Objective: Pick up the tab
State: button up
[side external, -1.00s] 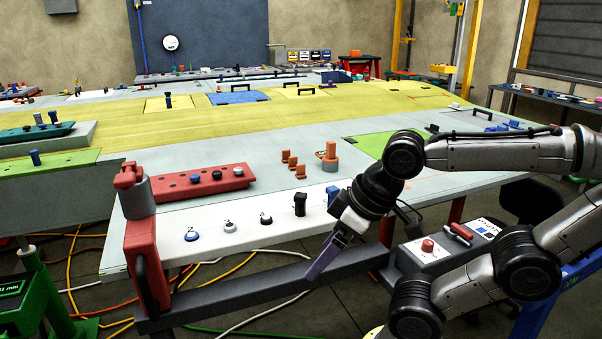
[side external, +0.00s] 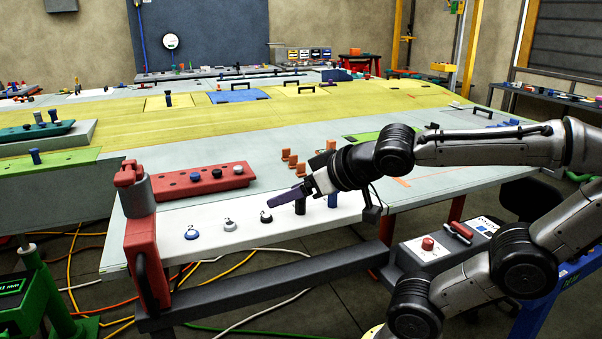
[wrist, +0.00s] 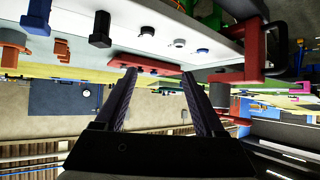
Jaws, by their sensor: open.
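No piece is clearly marked as the tab. Small upright orange pieces (side external: 292,161) stand on the grey wing panel, just beyond my gripper in the side view, and may be tabs. Orange pieces also show at the left of the wrist view (wrist: 60,47). My gripper (side external: 272,203) is held roughly level above the white strip, its fingers pointing left. In the wrist view my gripper (wrist: 158,73) shows two separated fingers with nothing between them. My wrist partly hides what is behind it.
The white strip (side external: 205,215) bears a black block (side external: 300,208), a blue post (side external: 333,199) and several low knobs (side external: 230,225). A red holder (side external: 203,180) lies behind it. A red clamp post (side external: 146,250) stands at the strip's left end. The yellow panel (side external: 200,125) is mostly clear.

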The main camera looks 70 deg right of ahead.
jog(key=w+d+r+m+t+h, duration=0.1)
jog(key=w+d+r+t+h, duration=0.1)
jog(key=w+d+r, duration=0.2)
jog(key=m+g+h, duration=0.2)
jog(key=m, duration=0.1)
send_near(301, 163)
jog(key=x, duration=1)
jog(key=shift+w+d+f, duration=0.1)
jog(key=shift+w+d, duration=0.05)
jog(key=shift+d, duration=0.1)
jog(key=shift+c, duration=0.3)
grip_shut()
